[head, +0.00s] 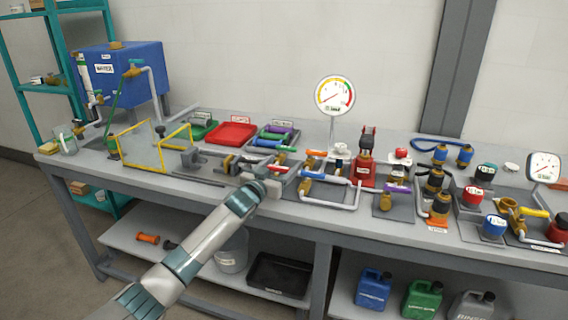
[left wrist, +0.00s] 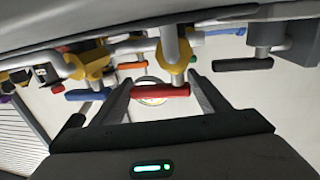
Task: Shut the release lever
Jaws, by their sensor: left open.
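A red-handled lever (left wrist: 160,90) on a yellow and grey valve fitting (left wrist: 174,53) shows in the left wrist view. I take it for the release lever, though no label on it is readable. In the head view a small red handle (head: 278,169) shows at the bench's front, just beyond my left gripper (head: 266,183). My left gripper is open, and in the left wrist view its fingers stand on either side of the red handle. I cannot tell whether they touch it. The arm partly hides the fittings there. My right gripper is not in view.
A blue handle (left wrist: 88,94) and a black handle (left wrist: 242,64) flank the red one. White pipework (head: 340,203) and a red pump (head: 366,165) stand to the right. A yellow frame (head: 148,166) stands to the left. A dial gauge (head: 334,95) rises behind.

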